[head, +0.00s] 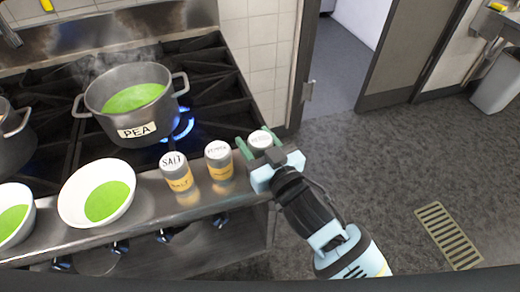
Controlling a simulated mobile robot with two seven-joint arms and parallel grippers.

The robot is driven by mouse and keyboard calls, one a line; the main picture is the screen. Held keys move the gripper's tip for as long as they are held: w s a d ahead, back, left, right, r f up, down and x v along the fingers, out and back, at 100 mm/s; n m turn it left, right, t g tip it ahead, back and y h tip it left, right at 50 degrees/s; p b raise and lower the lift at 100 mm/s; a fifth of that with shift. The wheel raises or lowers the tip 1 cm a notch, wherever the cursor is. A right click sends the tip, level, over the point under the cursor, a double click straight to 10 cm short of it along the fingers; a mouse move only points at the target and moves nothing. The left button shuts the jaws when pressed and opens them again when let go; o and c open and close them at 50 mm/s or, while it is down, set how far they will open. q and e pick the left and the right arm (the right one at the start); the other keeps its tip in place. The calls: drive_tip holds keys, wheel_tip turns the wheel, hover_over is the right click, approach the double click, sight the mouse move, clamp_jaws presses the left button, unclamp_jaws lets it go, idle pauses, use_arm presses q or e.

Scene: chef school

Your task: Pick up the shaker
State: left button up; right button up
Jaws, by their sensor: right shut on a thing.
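Three shakers with white lids show in the head view. The salt shaker (179,178) and the pepper shaker (219,163) stand side by side on the front ledge of the stove. My right gripper (256,139) is at the ledge's right end, just right of the pepper shaker. Its green fingers are closed on either side of a third shaker (260,139). Only that shaker's white lid shows clearly; its lettering is too small to read, and the gripper hides its body. I cannot tell whether its base touches anything. My left gripper is not in view.
A steaming pot (150,112) marked PEA, with green soup, stands over a lit blue flame. A white bowl (66,207) of green soup sits left of the salt shaker, with another bowl (29,222) further left. Open floor (380,170) lies to the right.

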wheel_tip(320, 180, up, 10)
drive_tip(key=shift+f+p, duration=0.25)
drive_tip(key=shift+p, duration=0.5)
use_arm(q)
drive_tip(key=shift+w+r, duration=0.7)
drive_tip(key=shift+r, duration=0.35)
use_arm(e)
drive_tip(key=shift+r, duration=0.35)
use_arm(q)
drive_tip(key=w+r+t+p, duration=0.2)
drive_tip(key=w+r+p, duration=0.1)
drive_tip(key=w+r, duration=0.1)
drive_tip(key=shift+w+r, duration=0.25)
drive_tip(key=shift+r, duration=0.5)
use_arm(e)
wheel_tip(320, 180, up, 5)
drive_tip(key=shift+f, duration=0.1)
